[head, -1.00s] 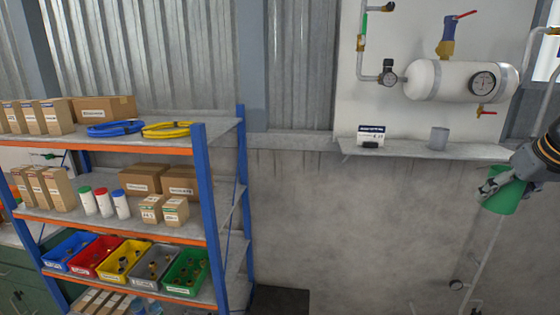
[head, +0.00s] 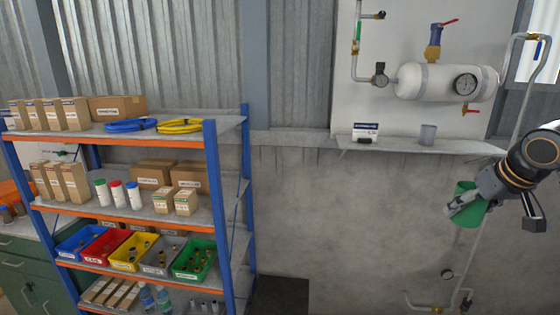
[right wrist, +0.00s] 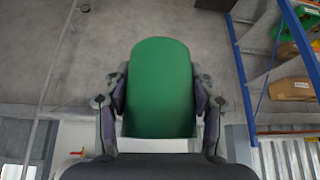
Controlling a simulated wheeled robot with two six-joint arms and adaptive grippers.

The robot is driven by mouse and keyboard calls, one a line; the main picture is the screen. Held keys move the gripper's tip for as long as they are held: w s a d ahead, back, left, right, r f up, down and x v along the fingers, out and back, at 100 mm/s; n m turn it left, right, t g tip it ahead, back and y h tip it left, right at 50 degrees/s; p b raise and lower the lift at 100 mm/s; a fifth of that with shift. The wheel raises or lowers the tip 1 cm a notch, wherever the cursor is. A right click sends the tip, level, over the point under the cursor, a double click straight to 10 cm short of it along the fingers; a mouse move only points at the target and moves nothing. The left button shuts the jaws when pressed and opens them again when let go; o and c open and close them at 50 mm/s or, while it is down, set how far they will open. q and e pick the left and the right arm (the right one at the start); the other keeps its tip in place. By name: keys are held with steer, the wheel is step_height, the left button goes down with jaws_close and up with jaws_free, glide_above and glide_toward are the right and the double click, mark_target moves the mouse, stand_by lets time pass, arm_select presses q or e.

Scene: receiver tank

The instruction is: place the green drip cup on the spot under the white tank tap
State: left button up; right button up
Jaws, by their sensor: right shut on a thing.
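The green drip cup (head: 470,208) is held in my right gripper (head: 462,204) at the right of the head view, below and to the right of the shelf ledge. In the right wrist view the cup (right wrist: 160,88) sits between both fingers of the gripper (right wrist: 160,105). The white tank (head: 445,82) is on the wall panel above the ledge, with a gauge on its front. Its small tap with a red handle (head: 470,110) hangs under the tank, above the ledge (head: 410,147). My left gripper is out of view.
A grey cup (head: 428,135) stands on the ledge left of the tap, and a small sign (head: 365,131) stands farther left. Pipes run down the wall at the right. A blue and orange rack (head: 212,200) with boxes and bins fills the left.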

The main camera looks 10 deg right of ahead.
steer(key=shift+a+f, duration=0.1)
steer(key=shift+a, duration=0.25)
steer(key=w+a+f+n+y, duration=0.1)
steer(key=w+a+f+n, duration=0.15)
steer(key=a+f, duration=0.4)
steer(key=w+a+f+n+y, duration=0.1)
steer(key=w+a+f, duration=0.2)
steer(key=a, duration=0.7)
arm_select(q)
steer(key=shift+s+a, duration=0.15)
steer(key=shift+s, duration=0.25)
arm_select(e)
steer(key=s+a+f+n+g+y, duration=0.2)
steer(key=s+a+f+n+y, duration=0.2)
steer(key=s+a+f+n, duration=0.5)
steer(key=s+a+f, duration=0.1)
steer(key=s+a, duration=0.1)
steer(key=s, duration=0.2)
steer(key=shift+s+g+y, duration=0.25)
steer(key=shift+g+y, duration=0.05)
arm_select(q)
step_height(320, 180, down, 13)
steer(key=b, duration=1.3)
arm_select(e)
step_height(320, 180, down, 13)
steer(key=a, duration=0.2)
